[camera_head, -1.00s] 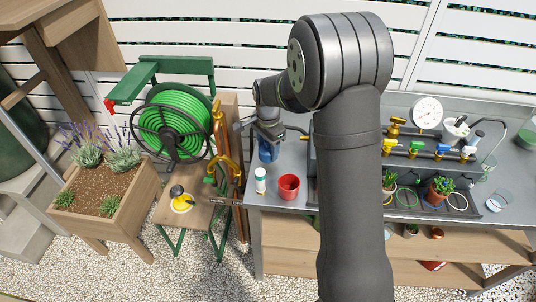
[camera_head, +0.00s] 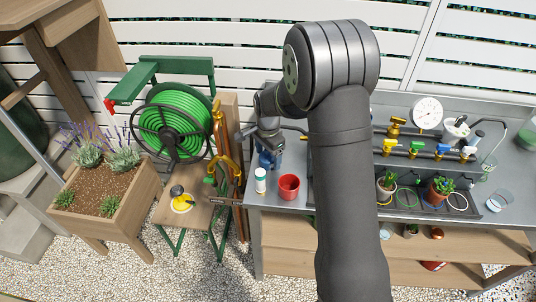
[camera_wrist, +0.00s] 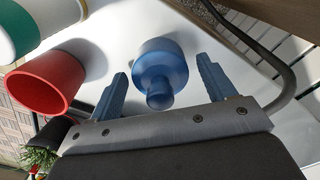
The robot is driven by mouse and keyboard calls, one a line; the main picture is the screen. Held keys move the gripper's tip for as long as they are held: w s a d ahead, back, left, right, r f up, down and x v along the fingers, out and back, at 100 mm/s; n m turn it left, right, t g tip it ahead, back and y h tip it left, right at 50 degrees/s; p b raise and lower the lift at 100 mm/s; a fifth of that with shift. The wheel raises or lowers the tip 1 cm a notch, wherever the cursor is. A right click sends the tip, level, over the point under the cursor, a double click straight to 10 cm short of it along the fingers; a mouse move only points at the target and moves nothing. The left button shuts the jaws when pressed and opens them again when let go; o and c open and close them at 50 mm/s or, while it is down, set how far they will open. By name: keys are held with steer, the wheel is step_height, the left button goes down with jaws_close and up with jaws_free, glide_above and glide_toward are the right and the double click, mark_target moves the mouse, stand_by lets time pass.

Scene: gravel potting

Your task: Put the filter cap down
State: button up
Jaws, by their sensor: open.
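A blue rounded piece with a narrow knob, which looks like the filter cap (camera_wrist: 163,62), stands on the grey bench top in the wrist view. My gripper (camera_wrist: 160,82) is open, with one blue finger on each side of the piece. Gaps show between the piece and both fingers, so it is not clamped. In the head view my gripper (camera_head: 267,146) is over the left end of the bench, and blue shows below it. Cap and fingers are hard to tell apart there.
A red cup (camera_head: 289,187) and a white bottle with a green band (camera_head: 260,181) stand just in front of my gripper. A bent grey pipe (camera_wrist: 284,82) runs close by on the right in the wrist view. Potted plants (camera_head: 441,189) and valves stand farther right.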

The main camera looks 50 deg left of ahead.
step_height(320, 180, up, 12)
steer(key=shift+r, duration=0.2)
stand_by(0.4)
step_height(320, 180, down, 12)
steer(key=shift+r, duration=1.7)
